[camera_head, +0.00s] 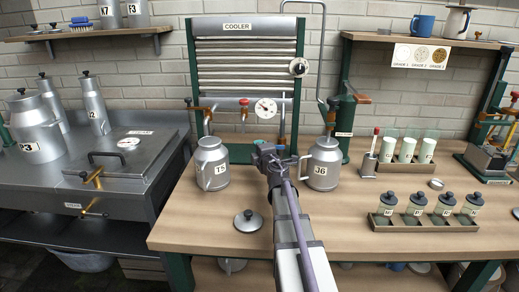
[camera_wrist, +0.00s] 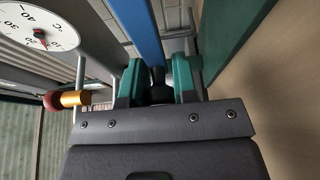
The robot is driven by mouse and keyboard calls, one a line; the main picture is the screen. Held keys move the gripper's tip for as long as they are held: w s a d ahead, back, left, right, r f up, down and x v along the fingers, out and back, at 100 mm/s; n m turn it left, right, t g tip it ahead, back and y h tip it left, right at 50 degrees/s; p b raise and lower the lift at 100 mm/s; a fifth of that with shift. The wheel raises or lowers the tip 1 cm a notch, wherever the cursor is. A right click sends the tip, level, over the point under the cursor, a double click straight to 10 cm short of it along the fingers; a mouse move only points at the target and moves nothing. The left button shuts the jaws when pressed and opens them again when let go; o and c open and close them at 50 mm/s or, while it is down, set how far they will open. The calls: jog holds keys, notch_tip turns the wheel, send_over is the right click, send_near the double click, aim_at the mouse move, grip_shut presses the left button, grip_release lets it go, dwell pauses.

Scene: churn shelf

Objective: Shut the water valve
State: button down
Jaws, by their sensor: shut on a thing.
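My gripper (camera_head: 267,152) is at the front of the cooler (camera_head: 245,55), between two metal cans. In the wrist view my gripper (camera_wrist: 160,82) has its green-padded fingers closed around a small dark part (camera_wrist: 157,76) at the end of a blue pipe (camera_wrist: 138,30). This dark part appears to be the water valve's handle; most of it is hidden between the fingers. In the head view my arm hides the grasp.
A round dial gauge (camera_head: 265,108) and a red-knobbed tap (camera_head: 244,103) are close by. Can T5 (camera_head: 211,163) stands left of my gripper and can J6 (camera_head: 322,164) right. A lid (camera_head: 248,221) lies on the table.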

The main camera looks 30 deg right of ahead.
jog(key=c, duration=0.9)
grip_release()
